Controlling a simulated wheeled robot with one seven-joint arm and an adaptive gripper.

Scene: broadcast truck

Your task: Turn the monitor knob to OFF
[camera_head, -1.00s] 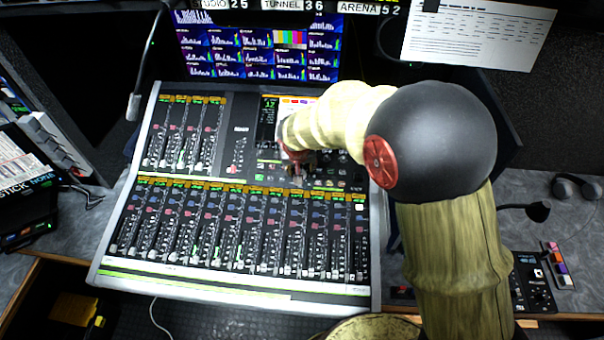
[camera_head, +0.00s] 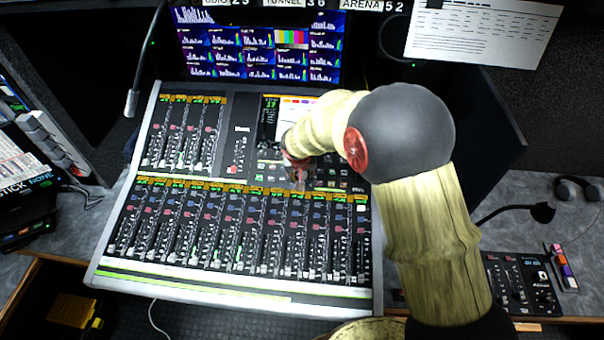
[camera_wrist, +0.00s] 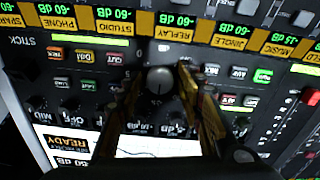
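A dark round knob (camera_wrist: 158,80) with a light pointer mark sits on the mixing console (camera_head: 112,272). It shows in the middle of the wrist view, which sees the panel upside down. My gripper (camera_wrist: 158,88) is open, with one yellowish finger on each side of the knob and a visible gap to each. I cannot tell how far above the panel the fingertips are. In the head view my gripper (camera_head: 300,176) hangs over the console's centre section, and the knob is hidden there.
A bank of faders (camera_head: 230,230) fills the console's front. A gooseneck microphone (camera_head: 133,100) rises at the left. A screen (camera_head: 258,55) stands behind. At the right are another microphone (camera_head: 541,213), a headset (camera_head: 580,188) and a small control panel (camera_head: 522,285).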

